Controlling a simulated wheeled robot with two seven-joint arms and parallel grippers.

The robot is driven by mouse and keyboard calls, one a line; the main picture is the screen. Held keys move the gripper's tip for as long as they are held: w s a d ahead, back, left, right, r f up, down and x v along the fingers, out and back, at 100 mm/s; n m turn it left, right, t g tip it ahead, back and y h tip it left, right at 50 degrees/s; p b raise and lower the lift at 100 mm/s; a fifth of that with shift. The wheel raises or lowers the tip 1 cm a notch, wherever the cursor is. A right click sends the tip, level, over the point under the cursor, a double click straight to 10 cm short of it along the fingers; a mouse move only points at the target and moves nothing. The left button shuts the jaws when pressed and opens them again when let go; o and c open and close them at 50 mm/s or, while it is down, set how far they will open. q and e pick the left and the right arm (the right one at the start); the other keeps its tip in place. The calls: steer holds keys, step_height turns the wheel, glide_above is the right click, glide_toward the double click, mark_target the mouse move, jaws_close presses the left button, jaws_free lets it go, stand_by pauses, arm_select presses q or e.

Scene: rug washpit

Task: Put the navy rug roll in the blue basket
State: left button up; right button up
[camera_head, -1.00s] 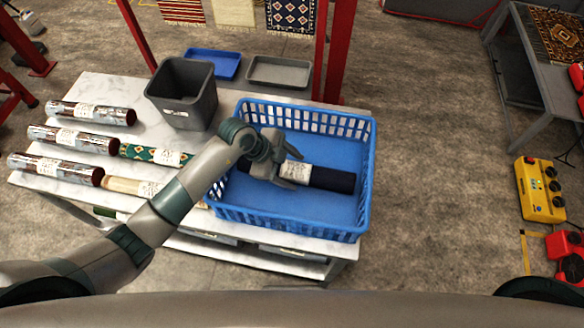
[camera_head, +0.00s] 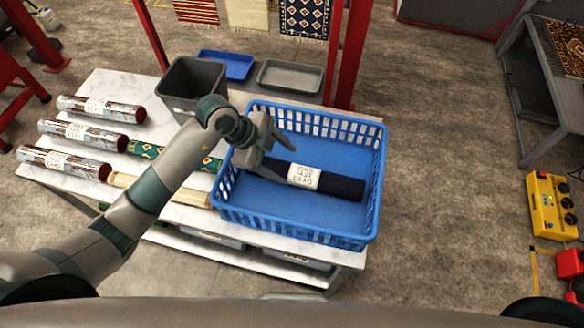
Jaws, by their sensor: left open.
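The navy rug roll (camera_head: 338,185) lies inside the blue basket (camera_head: 300,232), resting along its floor with a white label around its middle. The basket stands on the right end of the white marble-topped table. My left gripper (camera_head: 280,152) is open above the left part of the basket, just up and left of the roll's label. It looks apart from the roll, and the arm hides part of the basket's left rim. My right gripper is not in view.
Several other rug rolls (camera_head: 82,133) lie on the table's left (camera_head: 100,85). A dark grey bin (camera_head: 190,85) stands behind my left arm. A blue tray (camera_head: 226,64) and a grey tray (camera_head: 290,76) lie at the back. Red posts rise behind the basket.

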arm_select(q)
steer(key=v, duration=0.3)
stand_by(0.5)
